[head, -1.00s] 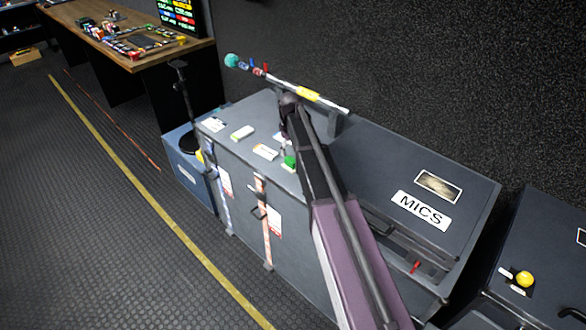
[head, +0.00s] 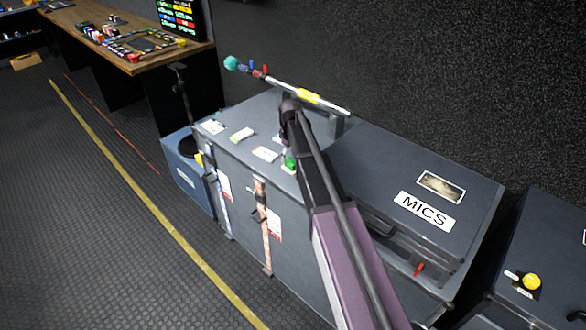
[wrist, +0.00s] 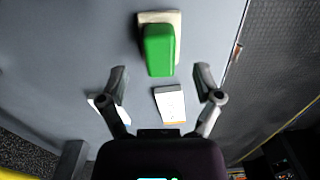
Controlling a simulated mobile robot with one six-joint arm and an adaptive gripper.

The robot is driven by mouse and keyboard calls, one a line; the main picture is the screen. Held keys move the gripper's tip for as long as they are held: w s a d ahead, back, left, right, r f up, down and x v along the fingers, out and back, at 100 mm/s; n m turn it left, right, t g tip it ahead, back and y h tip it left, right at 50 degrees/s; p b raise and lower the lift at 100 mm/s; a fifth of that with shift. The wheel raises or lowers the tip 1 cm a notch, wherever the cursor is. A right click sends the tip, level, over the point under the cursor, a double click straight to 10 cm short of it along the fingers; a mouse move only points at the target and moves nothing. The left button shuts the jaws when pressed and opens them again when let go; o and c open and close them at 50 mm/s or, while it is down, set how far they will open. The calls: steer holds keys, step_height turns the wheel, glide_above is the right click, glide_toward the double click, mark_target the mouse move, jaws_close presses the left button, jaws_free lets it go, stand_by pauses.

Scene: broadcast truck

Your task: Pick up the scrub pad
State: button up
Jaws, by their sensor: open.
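A green block (wrist: 159,50), which looks like the scrub pad, sits over a cream-coloured label or base (wrist: 158,17) on the grey case top. It also shows in the head view as a small green patch (head: 290,163), partly hidden by my arm. My gripper (wrist: 160,75) is open and empty in the wrist view. Its two fingers are spread to the left and right, with the green block ahead of and between them in the picture. In the head view my arm hides most of the gripper.
A white label (wrist: 170,104) lies between the fingers. Pale labels (head: 242,134) lie on the grey case (head: 325,160). A MICS case (head: 424,209) is at right.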

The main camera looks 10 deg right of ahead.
mark_target(291, 160)
steer(key=shift+f+b, duration=1.6)
steer(key=shift+f, duration=0.25)
jaws_close()
